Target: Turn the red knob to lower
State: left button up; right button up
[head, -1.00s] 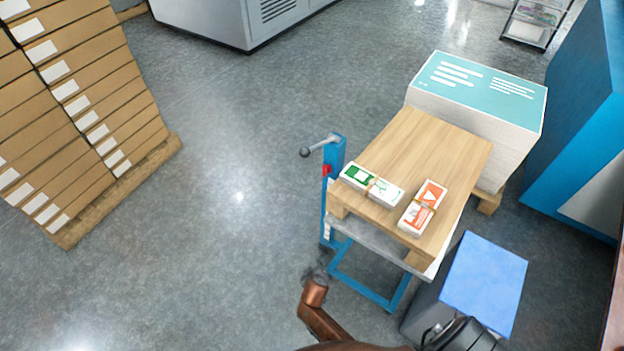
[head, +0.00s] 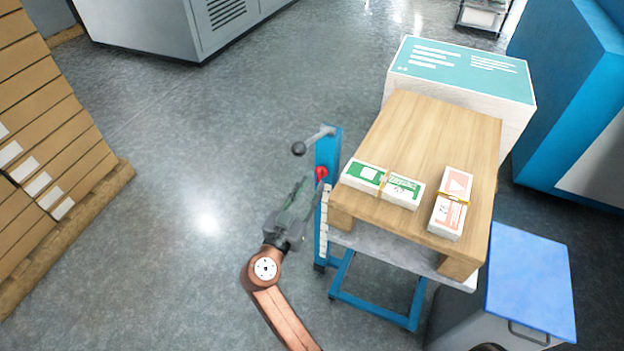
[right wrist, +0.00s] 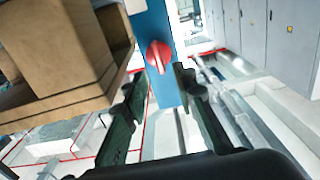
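The red knob (head: 321,173) sits on the blue post (head: 328,150) of the lift cart, below a crank handle with a black ball. In the right wrist view the knob (right wrist: 158,55) shows face-on on the blue post (right wrist: 155,20), with a raised grip bar. My right gripper (head: 307,184) reaches up from below, its fingertips close to the knob in the head view. In the right wrist view the right gripper (right wrist: 160,80) is open, fingers apart and empty, with the knob just beyond and between the tips. Contact cannot be told. My left gripper is not in view.
The crank's black ball (head: 298,148) is just above the right gripper. A wooden board (head: 425,130) on the cart carries a green-white bundle (head: 383,184) and an orange-white bundle (head: 451,203). A blue-lidded bin (head: 530,280) stands right.

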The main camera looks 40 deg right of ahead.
aim_at(318, 175)
jog(key=shift+b+x, duration=0.35)
jog(key=shift+x, duration=1.6)
jog(key=shift+c, duration=0.2)
grip_shut()
